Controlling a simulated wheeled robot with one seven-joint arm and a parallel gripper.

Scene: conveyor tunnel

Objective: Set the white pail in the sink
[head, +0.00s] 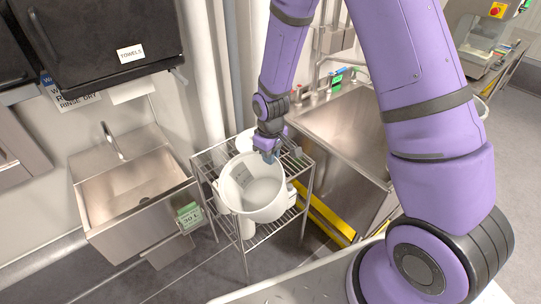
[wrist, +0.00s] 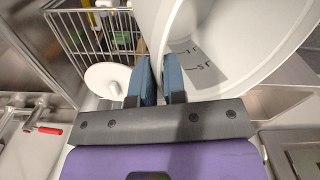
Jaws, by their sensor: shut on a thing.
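The white pail (head: 254,190) is over the wire rack in the head view, its open top tilted towards me. My gripper (head: 270,154) is shut on its rim at the far side. In the wrist view, my gripper's blue fingers (wrist: 160,85) pinch the wall of the white pail (wrist: 240,40), and volume marks show on its inside. I cannot tell whether the pail's base touches the rack. A steel hand sink (head: 135,190) with a tap is on the wall at left. A larger steel sink (head: 345,125) stands at right behind the rack.
The wire rack (head: 243,258) stands between the two sinks. A white round lid-like thing (wrist: 107,80) lies on it. A green box (head: 189,216) hangs by the hand sink. A yellow bar (head: 325,212) is low at right. A black towel dispenser (head: 100,40) juts out above left.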

